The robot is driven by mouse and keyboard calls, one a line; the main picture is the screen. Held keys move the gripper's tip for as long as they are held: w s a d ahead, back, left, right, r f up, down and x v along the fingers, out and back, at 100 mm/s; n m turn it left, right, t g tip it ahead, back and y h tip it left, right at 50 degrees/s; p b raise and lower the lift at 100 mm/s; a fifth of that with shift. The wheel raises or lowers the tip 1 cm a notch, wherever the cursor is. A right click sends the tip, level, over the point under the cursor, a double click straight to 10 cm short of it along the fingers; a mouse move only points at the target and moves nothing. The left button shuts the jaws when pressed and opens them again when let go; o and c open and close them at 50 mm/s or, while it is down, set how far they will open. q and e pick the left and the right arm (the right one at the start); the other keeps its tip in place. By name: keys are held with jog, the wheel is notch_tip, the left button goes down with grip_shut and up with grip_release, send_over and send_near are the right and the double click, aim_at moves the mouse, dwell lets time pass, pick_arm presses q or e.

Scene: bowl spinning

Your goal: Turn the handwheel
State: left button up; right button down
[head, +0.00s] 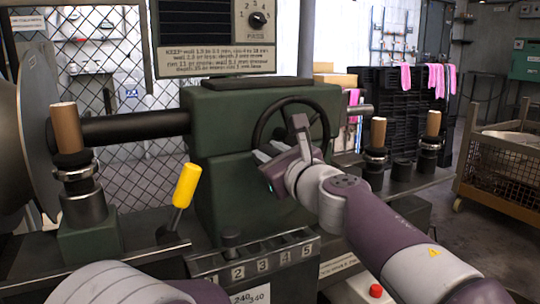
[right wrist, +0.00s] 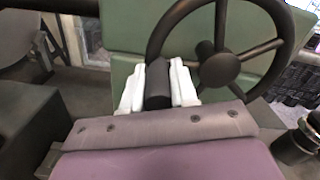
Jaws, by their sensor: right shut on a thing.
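The handwheel (head: 287,99) is a dark spoked wheel on the front of the green machine housing (head: 225,130). It shows large in the right wrist view (right wrist: 221,69), with its hub and spokes clear. My right gripper (head: 263,156) is at the lower left of the wheel. In the right wrist view its white fingers (right wrist: 158,86) are closed on both sides of a dark cylindrical grip (right wrist: 158,80) at the wheel's rim. How the grip joins the rim is partly hidden. My left gripper is not in view; only part of my left arm shows at the bottom left.
A yellow-handled lever (head: 186,185) stands left of the housing. Brown-topped posts (head: 66,127) rise at left and right. A numbered strip (head: 262,265) and a red button (head: 376,290) are below. A wire-mesh crate (head: 505,170) stands at the right.

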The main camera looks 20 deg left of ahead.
jog(key=shift+w+a+f, duration=0.1)
jog(key=shift+a+f, duration=0.05)
jog(key=shift+f, duration=0.7)
jog(key=c, duration=1)
grip_release()
jog(key=shift+o, duration=0.6)
jog(key=shift+r, duration=0.3)
jog(key=shift+s+d+r, duration=0.1)
jog(key=shift+s+d, duration=0.1)
jog(key=shift+d, duration=0.15)
jog(key=b+v, duration=0.2)
jog(key=v, duration=1)
jog(key=shift+r, duration=0.1)
